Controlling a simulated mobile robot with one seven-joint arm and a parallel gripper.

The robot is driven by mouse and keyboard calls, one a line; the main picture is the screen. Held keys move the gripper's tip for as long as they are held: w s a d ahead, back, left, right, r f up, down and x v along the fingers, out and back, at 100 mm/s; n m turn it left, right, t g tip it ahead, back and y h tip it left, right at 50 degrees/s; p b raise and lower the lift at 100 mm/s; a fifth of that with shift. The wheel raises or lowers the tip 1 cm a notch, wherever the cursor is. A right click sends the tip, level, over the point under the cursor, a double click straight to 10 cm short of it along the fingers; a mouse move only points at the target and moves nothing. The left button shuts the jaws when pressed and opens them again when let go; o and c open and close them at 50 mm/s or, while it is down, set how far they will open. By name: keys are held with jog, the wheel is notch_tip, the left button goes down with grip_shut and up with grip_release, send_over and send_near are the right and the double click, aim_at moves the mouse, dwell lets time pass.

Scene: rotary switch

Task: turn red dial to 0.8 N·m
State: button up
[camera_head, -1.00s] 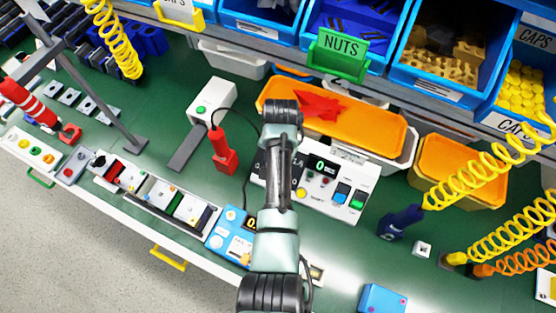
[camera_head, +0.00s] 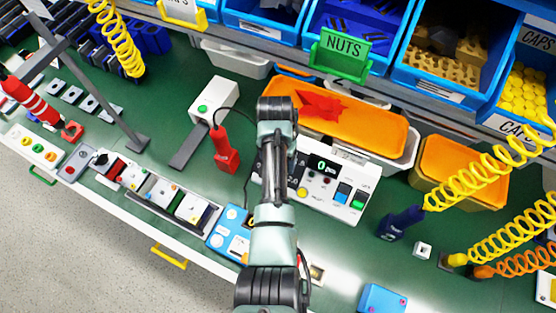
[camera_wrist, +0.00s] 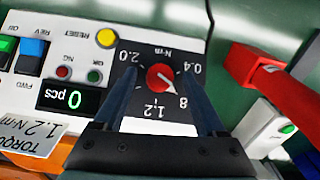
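The red dial (camera_wrist: 160,77) sits on a black scale plate on the control box, with 0.4, 2.0 and 1.2 readable in the wrist view, upside down. An "8" shows at its lower right, the rest of that label covered by a finger. The dial's white mark slants to the lower right, towards the "8". My gripper (camera_wrist: 162,80) is open, with one dark finger on each side of the dial. I cannot tell whether the fingers touch it. In the head view the control box (camera_head: 327,205) shows, but my arm hides the dial and gripper.
The box carries a display (camera_wrist: 75,99) reading 0 pcs, a yellow reset button (camera_wrist: 107,38) and blue and green switches. A red hanging tool (camera_head: 224,150) is to its left. An orange tray (camera_head: 370,130) lies behind the box.

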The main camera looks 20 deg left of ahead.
notch_tip(320, 180, up, 13)
jog(key=shift+s, duration=0.3)
dwell(0.4)
dwell(0.4)
